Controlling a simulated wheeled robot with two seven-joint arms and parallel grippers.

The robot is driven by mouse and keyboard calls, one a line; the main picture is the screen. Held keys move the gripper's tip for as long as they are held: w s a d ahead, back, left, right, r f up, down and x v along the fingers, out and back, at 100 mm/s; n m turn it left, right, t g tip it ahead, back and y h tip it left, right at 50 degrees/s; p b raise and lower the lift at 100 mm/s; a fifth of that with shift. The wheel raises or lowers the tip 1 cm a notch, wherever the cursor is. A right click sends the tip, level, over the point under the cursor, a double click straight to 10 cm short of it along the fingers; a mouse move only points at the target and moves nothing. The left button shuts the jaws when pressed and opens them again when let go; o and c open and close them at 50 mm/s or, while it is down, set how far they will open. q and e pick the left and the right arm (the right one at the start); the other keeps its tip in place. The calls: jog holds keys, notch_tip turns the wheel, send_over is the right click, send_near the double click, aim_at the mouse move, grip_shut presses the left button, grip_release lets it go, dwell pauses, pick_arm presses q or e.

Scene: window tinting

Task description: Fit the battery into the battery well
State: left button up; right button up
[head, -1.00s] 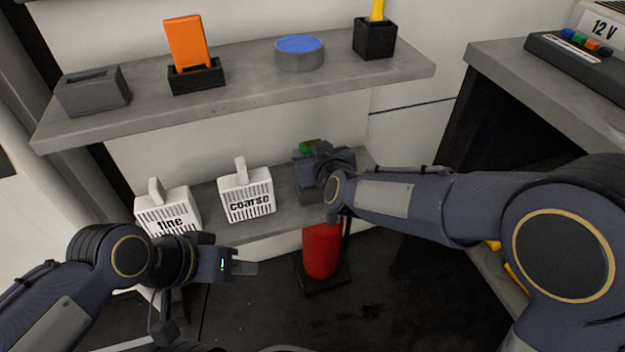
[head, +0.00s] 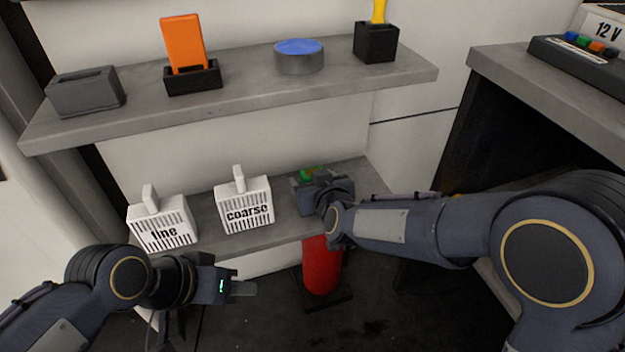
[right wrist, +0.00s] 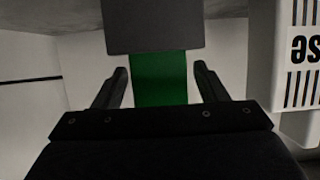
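A green block, which looks like the battery (right wrist: 159,79), stands at a dark grey block on the lower shelf. The grey block (right wrist: 153,27) hides its far end, and I take it for the battery well; I cannot tell how deep the battery sits. The battery's green top (head: 312,173) also shows in the head view behind my right gripper (head: 314,182). In the right wrist view its fingers stand on either side of the battery with narrow gaps, so it looks open. My left gripper (head: 243,288) hangs in front of the lower shelf, empty; its finger opening cannot be made out.
White baskets marked fine (head: 163,226) and coarse (head: 246,205) stand left of the right gripper. A red cylinder (head: 321,267) stands below. The upper shelf (head: 240,85) holds a grey slotted block, an orange card, a blue-topped tin and a black cup. A bench (head: 545,90) is at right.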

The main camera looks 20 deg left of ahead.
jog(key=shift+r, duration=0.25)
jog(key=p+v, duration=0.4)
jog(key=v, duration=0.8)
jog(key=shift+d+f, duration=0.1)
jog(key=shift+f, duration=0.05)
